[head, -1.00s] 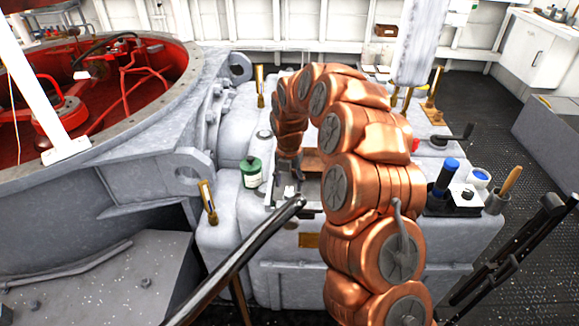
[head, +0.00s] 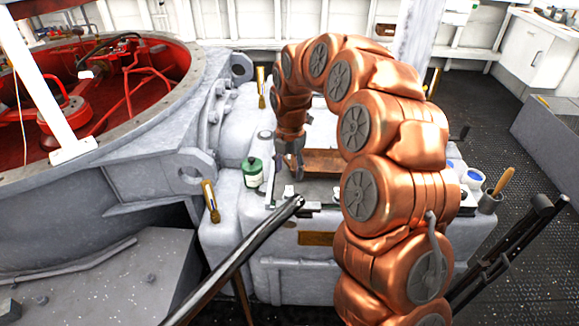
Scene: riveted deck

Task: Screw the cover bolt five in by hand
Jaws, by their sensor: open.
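My gripper (head: 291,170) hangs at the end of my copper-coloured arm. It points down over the top of the grey machine housing (head: 225,225), just left of a brown rectangular tray or recess (head: 338,161). The gripper is open, and I see nothing between its fingers. It is small in the picture and partly merges with the grey parts below. Small metal parts lie on the housing under it, too small to tell apart. I cannot make out cover bolt five or its hole. My arm hides much of the housing's right side.
A green-capped jar (head: 252,172) stands left of the gripper. A dark bar (head: 245,255) slants across the front. A blue-topped pot (head: 473,178) and a cup with a wooden handle (head: 491,200) stand on the right. The red-lined open ring (head: 110,95) fills the left.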

